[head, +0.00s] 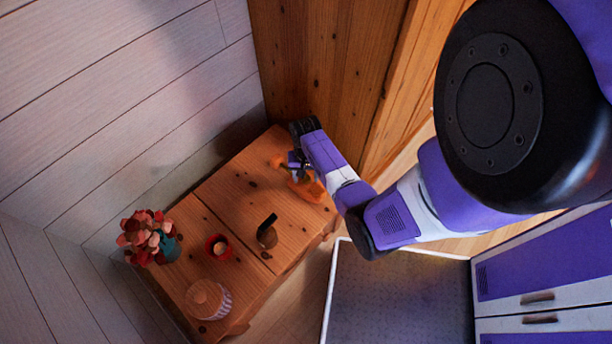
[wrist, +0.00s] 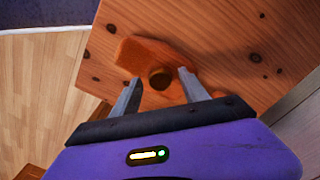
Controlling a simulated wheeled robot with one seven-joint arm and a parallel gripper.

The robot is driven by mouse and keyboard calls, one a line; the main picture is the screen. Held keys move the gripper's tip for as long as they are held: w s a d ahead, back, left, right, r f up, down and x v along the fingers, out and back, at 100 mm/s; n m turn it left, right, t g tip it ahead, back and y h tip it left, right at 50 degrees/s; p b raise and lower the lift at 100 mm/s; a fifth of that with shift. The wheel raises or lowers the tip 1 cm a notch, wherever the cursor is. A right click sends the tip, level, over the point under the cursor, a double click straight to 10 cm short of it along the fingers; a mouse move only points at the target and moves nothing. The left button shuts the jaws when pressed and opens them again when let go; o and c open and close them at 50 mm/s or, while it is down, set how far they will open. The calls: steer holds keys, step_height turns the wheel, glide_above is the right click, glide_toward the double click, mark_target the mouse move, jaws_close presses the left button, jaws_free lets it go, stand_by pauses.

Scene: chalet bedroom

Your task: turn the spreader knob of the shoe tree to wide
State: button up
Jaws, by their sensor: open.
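The shoe tree (wrist: 142,53) is an orange, shoe-shaped piece lying on the wooden table; in the head view (head: 308,188) it is at the table's far right end, partly hidden by my gripper. Its spreader knob (wrist: 160,79) is a dark brown round end facing my wrist camera. My gripper (wrist: 163,92) is open, with one grey finger on each side of the knob in the wrist picture. I cannot tell whether the fingers touch it or how deep they reach. In the head view my gripper (head: 294,162) is over the shoe tree. The knob's setting cannot be read.
The wooden table (head: 232,190) also holds a dark-handled brown object (head: 267,234), a red cup-like item (head: 217,246), a striped lidded jar (head: 208,300) and red flowers in a teal vase (head: 150,238). A wooden panel (head: 325,70) and a plank wall (head: 110,90) stand close behind.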

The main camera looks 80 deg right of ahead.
steer(key=shift+c, duration=0.4)
jaws_close()
steer(key=shift+m, duration=0.3)
steer(key=m+p, duration=0.1)
steer(key=m, duration=0.1)
steer(key=shift+a+r+m+p, duration=0.1)
steer(key=shift+m+p, duration=0.2)
steer(key=shift+m, duration=0.1)
steer(key=m+p, duration=0.1)
steer(key=m, duration=0.4)
steer(key=shift+m, duration=0.3)
steer(key=m+p, duration=0.1)
steer(key=m, duration=0.3)
steer(key=shift+m+p, duration=0.75)
steer(key=shift+m, duration=1.65)
